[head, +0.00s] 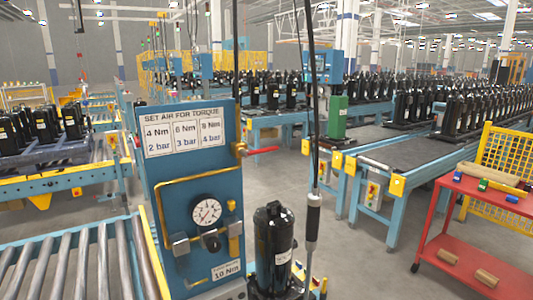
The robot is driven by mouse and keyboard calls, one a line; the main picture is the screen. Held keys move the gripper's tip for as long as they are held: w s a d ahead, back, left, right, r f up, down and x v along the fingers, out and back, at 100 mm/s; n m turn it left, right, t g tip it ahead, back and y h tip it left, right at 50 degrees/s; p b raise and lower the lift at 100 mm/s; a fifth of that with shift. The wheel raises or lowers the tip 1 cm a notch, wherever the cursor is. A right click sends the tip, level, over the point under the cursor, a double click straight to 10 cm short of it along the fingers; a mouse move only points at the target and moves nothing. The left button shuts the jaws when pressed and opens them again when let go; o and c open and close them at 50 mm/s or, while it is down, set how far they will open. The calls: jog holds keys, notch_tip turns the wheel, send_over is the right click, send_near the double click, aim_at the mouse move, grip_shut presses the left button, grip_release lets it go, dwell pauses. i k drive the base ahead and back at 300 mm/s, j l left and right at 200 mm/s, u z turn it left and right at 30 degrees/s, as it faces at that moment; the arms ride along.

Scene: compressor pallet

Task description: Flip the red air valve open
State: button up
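The red air valve has a red lever handle (263,151) on a brass body (240,149) at the right edge of a blue panel (185,185) in the head view. The lever sticks out to the right, nearly level, past the panel's edge. A round pressure gauge (206,211) sits lower on the panel, with a dark knob (211,241) below it. A sign above gives torque and air pressure pairs. The gauge needle is too small to read for certain. My gripper is not in this view.
A tool (313,220) hangs on a black cable right of the valve. A black compressor (272,248) stands below it. Roller conveyors (80,262) run at the lower left. A red cart (480,225) stands at the right. Grey floor is clear between compressor and cart.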

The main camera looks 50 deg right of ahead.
aim_at(245, 153)
jog(key=z, duration=1.4)
jog(key=i+l+u, duration=0.1)
jog(key=u, duration=0.35)
jog(key=i+l+u, duration=0.15)
jog(key=u, duration=0.35)
jog(key=i+l+u, duration=0.1)
jog(key=u, duration=0.35)
